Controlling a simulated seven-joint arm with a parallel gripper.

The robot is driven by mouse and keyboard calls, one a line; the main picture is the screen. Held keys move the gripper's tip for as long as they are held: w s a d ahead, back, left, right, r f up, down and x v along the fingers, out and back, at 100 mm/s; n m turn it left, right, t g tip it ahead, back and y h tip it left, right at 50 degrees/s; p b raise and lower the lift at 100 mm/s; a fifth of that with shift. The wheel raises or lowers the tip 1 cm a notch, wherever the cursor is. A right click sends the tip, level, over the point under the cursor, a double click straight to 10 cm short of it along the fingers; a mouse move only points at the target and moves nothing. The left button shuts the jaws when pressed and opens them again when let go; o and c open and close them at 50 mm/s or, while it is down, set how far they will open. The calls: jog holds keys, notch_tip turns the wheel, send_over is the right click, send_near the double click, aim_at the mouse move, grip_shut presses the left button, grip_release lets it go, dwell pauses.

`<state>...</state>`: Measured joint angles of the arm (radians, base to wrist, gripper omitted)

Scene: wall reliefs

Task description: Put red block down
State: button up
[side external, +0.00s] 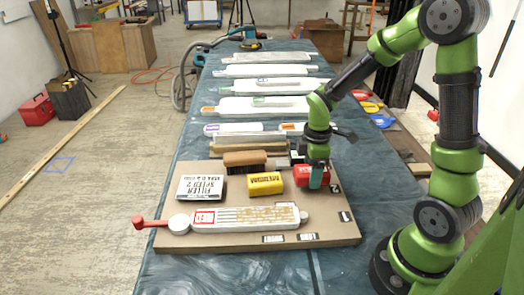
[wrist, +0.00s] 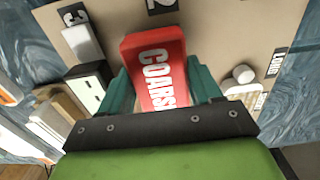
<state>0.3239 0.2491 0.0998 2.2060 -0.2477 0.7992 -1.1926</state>
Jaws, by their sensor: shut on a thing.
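The red block (side external: 308,175) is at the right of the brown board (side external: 225,255) in the side external view. In the wrist view the red block (wrist: 155,62) carries white lettering that reads "COARS", with its end cut off by my gripper. My gripper (side external: 315,180) points down over the block with its teal fingers on the block's sides. In the wrist view the fingers of my gripper (wrist: 162,90) stand on either side of the block, shut on it. I cannot tell whether the block touches the board or is slightly above it.
A yellow block (side external: 265,184) and a white filler box (side external: 201,188) lie left of the red block. A brown brush (side external: 245,158) is behind them. A long white relief piece with a red handle (side external: 240,217) lies in front. Several white pieces lie farther along the table.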

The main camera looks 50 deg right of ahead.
jog(key=shift+f, duration=1.15)
jog(key=o, duration=1)
jog(key=shift+f, duration=0.1)
